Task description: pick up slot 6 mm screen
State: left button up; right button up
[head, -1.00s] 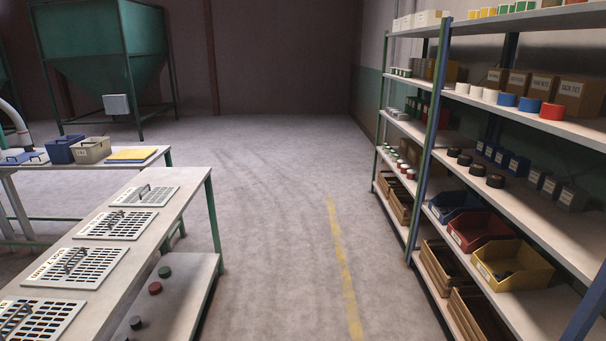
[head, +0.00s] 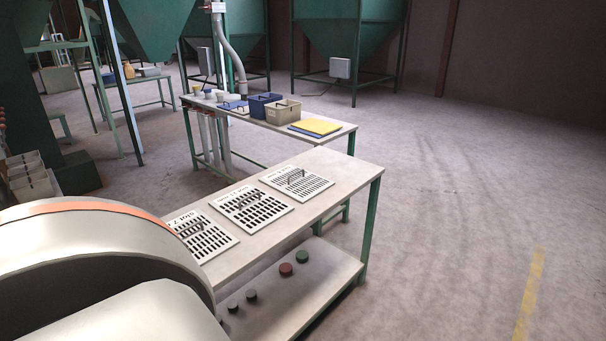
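Three pale slotted screens with dark handles lie in a row on the near table (head: 325,185). The far screen (head: 318,189) is nearest the table's right end, the middle screen (head: 262,217) lies beside it, and the near screen (head: 218,250) is partly hidden behind my arm. The near screen's label seems to read "slot 7"; the labels on the other two are too small to read surely, so I cannot tell which is the 6 mm one. Neither of my grippers is in view.
The table's lower shelf (head: 325,276) holds red, green and dark round pieces. A second table (head: 338,134) behind carries a blue bin (head: 264,106), a beige bin (head: 284,112) and a yellow sheet (head: 316,126). Green hoppers stand behind. The floor (head: 450,220) on the right is clear.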

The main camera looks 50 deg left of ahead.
aim_at(299, 184)
jog(key=i+u, duration=0.45)
jog(key=i+l+u, duration=0.25)
jog(key=i+u, duration=0.25)
jog(key=i+l+u, duration=0.25)
jog(key=u, duration=0.2)
jog(key=i+l+u, duration=0.3)
jog(key=l+u, duration=0.15)
jog(key=l, duration=0.15)
